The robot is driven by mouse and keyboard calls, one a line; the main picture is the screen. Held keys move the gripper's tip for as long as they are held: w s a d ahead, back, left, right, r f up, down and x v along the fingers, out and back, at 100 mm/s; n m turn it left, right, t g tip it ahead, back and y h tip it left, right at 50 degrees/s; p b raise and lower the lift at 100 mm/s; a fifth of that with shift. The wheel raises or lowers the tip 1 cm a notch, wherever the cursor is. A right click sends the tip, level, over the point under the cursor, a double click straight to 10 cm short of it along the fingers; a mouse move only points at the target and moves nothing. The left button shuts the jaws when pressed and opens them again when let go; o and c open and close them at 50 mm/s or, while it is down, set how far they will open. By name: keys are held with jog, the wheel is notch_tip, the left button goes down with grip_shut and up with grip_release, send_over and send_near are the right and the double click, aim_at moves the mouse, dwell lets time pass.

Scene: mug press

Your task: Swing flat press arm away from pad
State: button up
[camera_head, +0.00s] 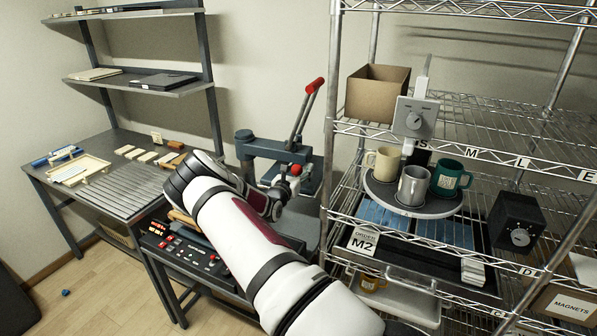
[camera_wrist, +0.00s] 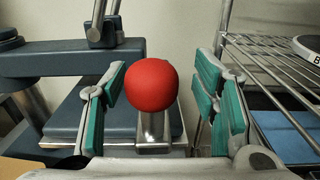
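The flat press is blue-grey, with its arm (camera_head: 270,149) reaching right from a round post (camera_head: 244,140). A lever with a red grip (camera_head: 314,86) rises above it. A red ball knob (camera_wrist: 152,85) stands on a short metal stem in the wrist view; it also shows in the head view (camera_head: 295,170). My gripper (camera_wrist: 163,82) is open, with one teal-padded finger on each side of the knob and gaps visible. A flat blue-grey slab (camera_wrist: 75,130) lies below the press arm (camera_wrist: 50,62); I cannot tell whether it is pad or platen. My arm hides the press's lower front.
A wire shelf rack (camera_head: 333,170) stands close on the right, with a round tray (camera_head: 380,196) of mugs. A control panel (camera_head: 190,255) with buttons sits in front of the press. A workbench (camera_head: 115,200) is at left.

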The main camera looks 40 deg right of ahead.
jog(key=v, duration=1.2)
dwell(0.6)
jog(key=s+a+r+m+g+y, duration=0.2)
jog(key=s+a+r+m+g, duration=0.15)
jog(key=s+r+m, duration=0.4)
jog(key=s+a+r+m+g+y, duration=0.3)
jog(key=s+r+m+g, duration=0.2)
jog(key=s+r+m, duration=0.25)
jog(key=s+a+r+m+t+y, duration=0.2)
jog(key=s+a, duration=0.3)
jog(key=a, duration=0.4)
jog(key=s+a+r+m+t+y+b, duration=0.1)
jog(key=s+a+r+m+t+y, duration=0.1)
jog(key=s+a+r+y, duration=0.3)
jog(key=s+a+r+m+t+y, duration=0.2)
jog(key=s+a, duration=0.5)
jog(key=a, duration=0.6)
notch_tip(320, 180, up, 2)
jog(key=shift+r+m+t+y, duration=0.25)
jog(key=shift+m+t+y, duration=0.1)
jog(key=shift+m+y, duration=0.7)
jog(key=shift+s, duration=0.1)
